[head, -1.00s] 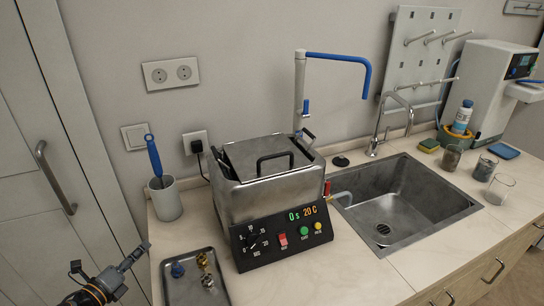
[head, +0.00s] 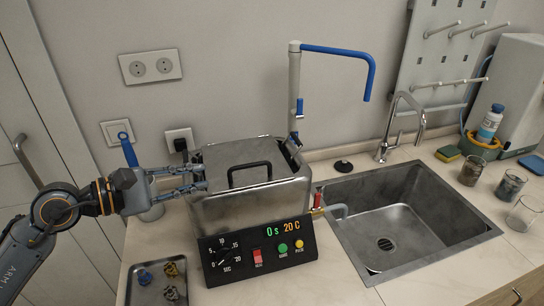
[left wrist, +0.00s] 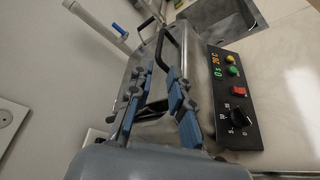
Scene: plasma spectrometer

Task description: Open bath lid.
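The metal bath (head: 255,212) stands on the counter with its lid (head: 222,156) lying shut on top. A dark arched handle (head: 250,164) rises from the lid; it also shows in the left wrist view (left wrist: 160,42). My left gripper (head: 203,180) is at the bath's left side, near the top edge and left of the lid handle. In the left wrist view its blue-padded fingers (left wrist: 160,88) are apart, with the bath's edge beyond them. I cannot tell whether they touch the bath. My right gripper is not in view.
A control panel (head: 258,248) fronts the bath. A tray with small parts (head: 143,297) lies at the front left. A cup with a blue-handled tool (head: 128,150) stands behind my left arm. A tall blue-armed tap (head: 338,54) and sink (head: 400,250) are to the right.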

